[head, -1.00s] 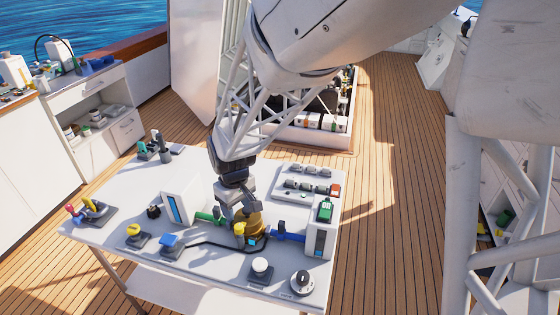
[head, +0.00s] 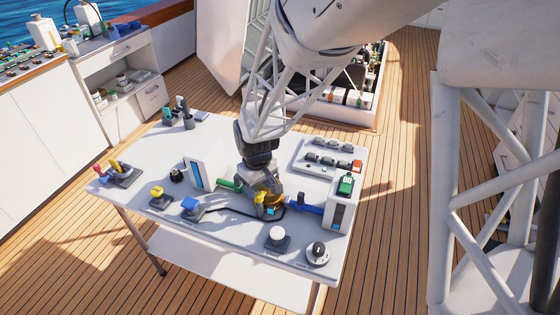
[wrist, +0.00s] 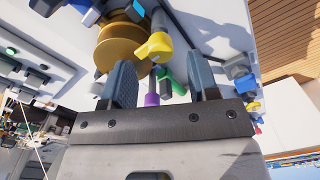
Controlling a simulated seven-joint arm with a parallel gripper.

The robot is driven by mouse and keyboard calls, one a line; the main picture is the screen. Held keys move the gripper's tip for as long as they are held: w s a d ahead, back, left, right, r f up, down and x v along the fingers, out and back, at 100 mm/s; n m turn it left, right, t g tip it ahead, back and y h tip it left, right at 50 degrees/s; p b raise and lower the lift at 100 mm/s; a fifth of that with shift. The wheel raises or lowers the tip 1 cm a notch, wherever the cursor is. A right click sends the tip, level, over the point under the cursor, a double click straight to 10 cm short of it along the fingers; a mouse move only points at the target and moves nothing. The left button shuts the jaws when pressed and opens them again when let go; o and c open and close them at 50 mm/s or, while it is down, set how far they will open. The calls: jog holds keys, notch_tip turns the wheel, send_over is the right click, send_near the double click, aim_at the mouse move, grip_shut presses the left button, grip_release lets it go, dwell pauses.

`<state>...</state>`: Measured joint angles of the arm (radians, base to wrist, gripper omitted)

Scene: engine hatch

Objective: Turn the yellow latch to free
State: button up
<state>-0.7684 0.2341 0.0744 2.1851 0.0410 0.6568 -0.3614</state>
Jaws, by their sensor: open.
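The yellow latch (head: 259,197) stands at the side of a brass-coloured round body (head: 270,199) on the white table. In the wrist view the yellow latch (wrist: 154,47) has a rounded end and a short arm, in front of the brass body (wrist: 118,48). My gripper (head: 264,186) is right over this assembly, pointing down. In the wrist view my gripper (wrist: 161,72) is open. Its two dark fingers are apart, and the latch appears between and just beyond their tips. I cannot tell whether either finger touches it.
A green pipe (head: 229,184) and a blue pipe (head: 305,208) flank the brass body. A yellow knob (head: 157,190), blue button (head: 190,204), white button (head: 277,235) and black dial (head: 317,252) stand around. A purple piece (wrist: 152,99) shows between the fingers' bases.

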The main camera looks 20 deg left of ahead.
aim_at(259, 194)
jog(key=shift+f, duration=1.75)
jog(key=c, duration=0.9)
